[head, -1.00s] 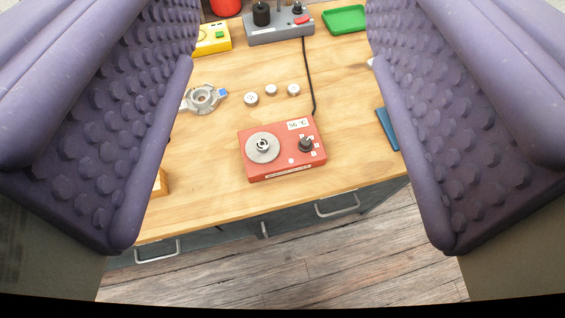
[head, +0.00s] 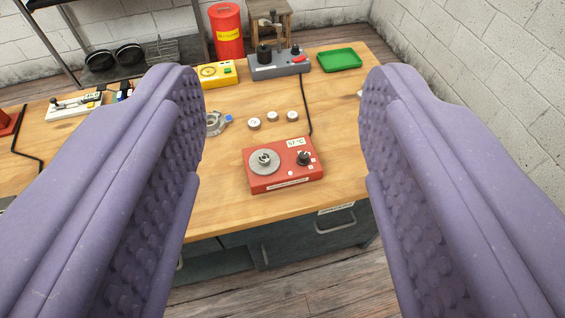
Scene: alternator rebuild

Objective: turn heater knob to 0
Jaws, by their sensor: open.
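The red heater (head: 270,183) sits on the wooden bench near its front edge, in the middle of the head view. A round grey plate with a metal part (head: 264,161) is on its left side. The black heater knob (head: 304,158) is on its right side, with small white marks around it. A small white display above the knob seems to read 57 °C. My gripper (head: 280,95) is open and empty. Its two purple padded fingers stand wide apart in front of the bench, with the heater showing between them. Nothing hides the knob, but its setting is too small to tell.
Several small round metal parts (head: 273,116) lie behind the heater, and a metal housing (head: 214,123) is partly behind the left finger. A grey device (head: 278,67), yellow box (head: 216,74) and green tray (head: 339,60) stand farther back.

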